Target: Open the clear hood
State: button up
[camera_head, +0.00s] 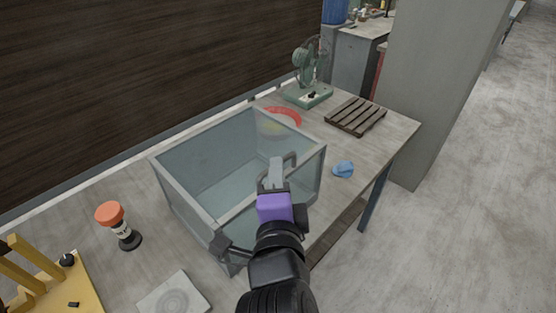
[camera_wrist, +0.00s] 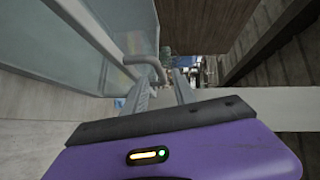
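The clear hood (camera_head: 185,197) is a box of see-through panels with a grey frame, standing on the workbench. Its grey bar handle (camera_head: 291,158) is on the side near my gripper. My gripper (camera_head: 276,164) is at this side, its fingers close to the handle. In the wrist view the handle (camera_wrist: 145,61) curves out from the clear panel at left and reaches the fingertips. The two fingers of my gripper (camera_wrist: 164,88) stand apart, with a gap between them. I cannot tell whether they touch the handle. The purple gripper body hides part of the hood's near side in the head view.
A grey pillar (camera_head: 425,90) rises at right.

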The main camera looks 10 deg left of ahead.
jog(key=shift+w+a+f+p, duration=0.15)
jog(key=shift+w+p, duration=0.05)
jog(key=shift+w, duration=0.9)
jog(key=shift+w+a+f+p, duration=0.1)
jog(key=shift+w+f+p, duration=0.1)
jog(key=shift+w, duration=0.85)
jog(key=shift+c, duration=0.2)
grip_shut()
